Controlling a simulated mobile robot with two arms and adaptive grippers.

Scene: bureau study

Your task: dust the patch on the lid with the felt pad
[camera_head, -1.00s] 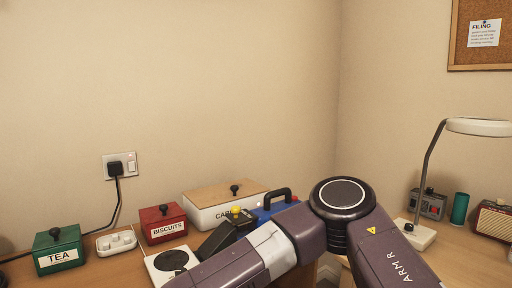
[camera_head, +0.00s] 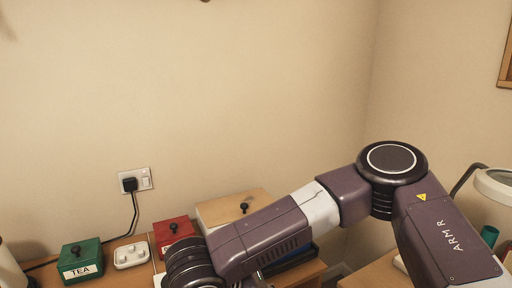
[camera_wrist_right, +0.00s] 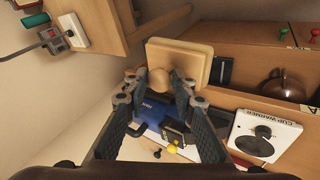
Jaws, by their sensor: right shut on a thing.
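The felt pad (camera_wrist_right: 178,65) is a pale tan block with a round wooden knob (camera_wrist_right: 158,82), in the right wrist view. My right gripper (camera_wrist_right: 158,92) is shut on the knob, with the pad beyond the fingertips. In the head view my right arm reaches left over the desk and its gripper is hidden. Lidded boxes show there: green TEA (camera_head: 82,262), red (camera_head: 174,232) and a wide one with a wooden lid (camera_head: 235,207), partly behind my arm. I cannot make out a patch on any lid. My left gripper is not in view.
A white CUP WARMER (camera_wrist_right: 264,134), a blue case (camera_wrist_right: 155,112) and a glass vessel (camera_wrist_right: 284,84) lie near the gripper in the right wrist view. In the head view a white tray (camera_head: 131,256) stands between the TEA and red boxes, below a wall socket (camera_head: 136,180).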

